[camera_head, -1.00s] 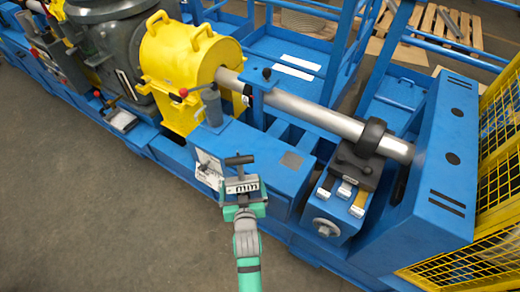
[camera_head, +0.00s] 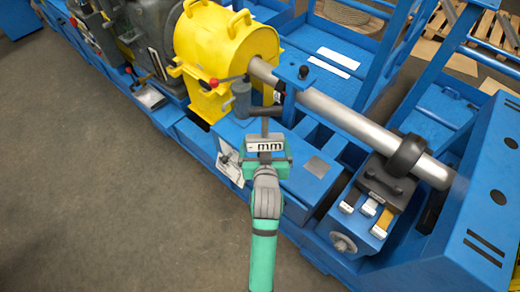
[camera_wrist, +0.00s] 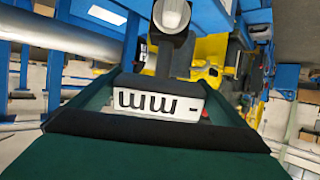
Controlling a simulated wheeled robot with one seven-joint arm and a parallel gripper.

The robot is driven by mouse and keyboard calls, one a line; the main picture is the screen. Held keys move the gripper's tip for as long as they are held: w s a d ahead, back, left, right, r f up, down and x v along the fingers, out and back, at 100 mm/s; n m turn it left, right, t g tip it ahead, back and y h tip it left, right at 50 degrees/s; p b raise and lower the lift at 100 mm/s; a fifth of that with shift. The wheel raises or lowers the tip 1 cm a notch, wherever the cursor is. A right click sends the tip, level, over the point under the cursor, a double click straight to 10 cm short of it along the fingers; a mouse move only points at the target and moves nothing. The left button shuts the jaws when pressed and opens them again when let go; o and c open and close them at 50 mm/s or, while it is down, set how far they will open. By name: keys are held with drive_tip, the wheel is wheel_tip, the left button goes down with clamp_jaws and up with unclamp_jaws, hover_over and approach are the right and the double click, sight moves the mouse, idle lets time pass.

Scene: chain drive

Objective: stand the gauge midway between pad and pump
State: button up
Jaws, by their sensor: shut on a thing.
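My gripper (camera_head: 265,163) is shut on the gauge (camera_head: 264,144), a grey block with a white "mm" label and a dark T-shaped top. The gauge is upright in the head view. In the wrist view its label (camera_wrist: 158,104) shows upside down between the jaws.
A yellow housing (camera_head: 225,50) with a red-knobbed lever stands behind the pump. A steel shaft (camera_head: 350,122) runs to the right through a black collar (camera_head: 408,156). A white plate (camera_head: 228,160) is on the bench's front side. Bare blue surface surrounds the pad.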

drive_tip(key=w, duration=0.1)
drive_tip(key=w+d, duration=0.1)
drive_tip(key=w, duration=0.1)
drive_tip(key=shift+d+f, duration=0.3)
drive_tip(key=shift+f, duration=0.1)
drive_tip(key=w+d+f, duration=0.1)
drive_tip(key=w+f, duration=0.4)
drive_tip(key=f, duration=0.4)
drive_tip(key=shift+w+d+f, duration=0.15)
drive_tip(key=shift+d, duration=0.15)
drive_tip(key=shift+f, duration=0.1)
drive_tip(key=o, duration=1.7)
drive_tip(key=shift+f, duration=0.25)
drive_tip(key=shift+r, duration=0.1)
